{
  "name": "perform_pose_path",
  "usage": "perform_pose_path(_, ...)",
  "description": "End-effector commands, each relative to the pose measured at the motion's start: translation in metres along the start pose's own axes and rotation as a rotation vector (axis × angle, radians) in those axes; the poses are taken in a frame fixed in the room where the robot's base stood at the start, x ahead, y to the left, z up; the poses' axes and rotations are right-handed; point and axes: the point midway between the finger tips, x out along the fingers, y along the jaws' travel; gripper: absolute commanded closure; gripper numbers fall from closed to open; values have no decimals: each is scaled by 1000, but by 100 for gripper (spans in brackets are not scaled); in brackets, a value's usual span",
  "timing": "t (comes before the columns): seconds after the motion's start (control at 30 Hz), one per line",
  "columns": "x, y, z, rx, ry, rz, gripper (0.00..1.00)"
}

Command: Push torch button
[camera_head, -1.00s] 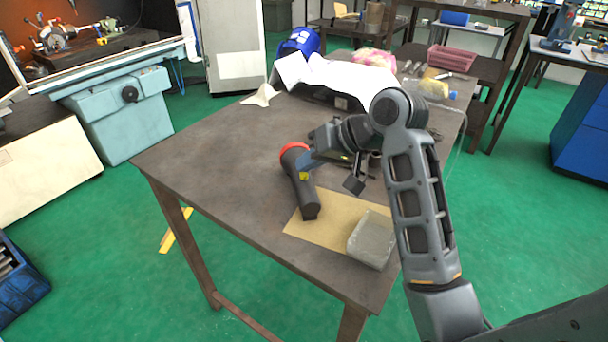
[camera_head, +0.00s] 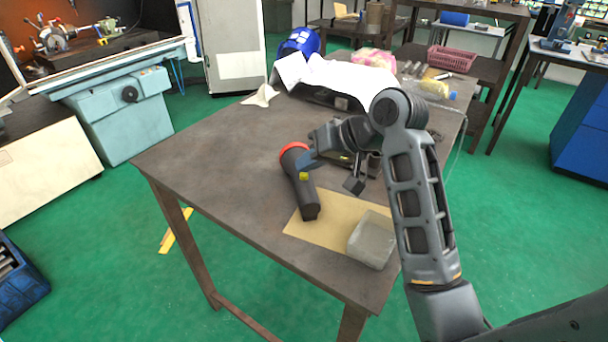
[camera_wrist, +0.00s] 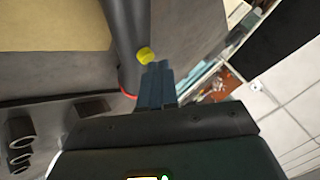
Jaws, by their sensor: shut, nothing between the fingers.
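The torch (camera_head: 304,190) lies on the table, a dark body with a red-orange ring at its head. Its yellow button (camera_head: 303,176) is on the side of the body facing my gripper. In the wrist view the torch (camera_wrist: 128,40) runs down from the top, and the yellow button (camera_wrist: 146,55) sits at its right edge. My gripper (camera_head: 304,166) is shut and empty, its blue fingers beside the torch near the button. In the wrist view the fingertips (camera_wrist: 157,66) are right by the button; whether they touch it I cannot tell.
A tan sheet (camera_head: 330,222) and a grey translucent box (camera_head: 371,240) lie at the table's near right corner. White cloth or paper (camera_head: 335,78) covers the far side. The table top (camera_head: 220,150) left of the torch is clear.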

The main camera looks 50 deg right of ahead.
Motion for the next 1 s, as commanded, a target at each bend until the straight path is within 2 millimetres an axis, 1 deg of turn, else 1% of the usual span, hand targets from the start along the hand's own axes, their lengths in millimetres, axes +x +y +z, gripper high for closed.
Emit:
perform_pose_path(0.53, 0, 0, 0, 0, 0, 0, 100)
perform_pose_path(1.0, 7, 5, 6, 1, -3, 0, 100)
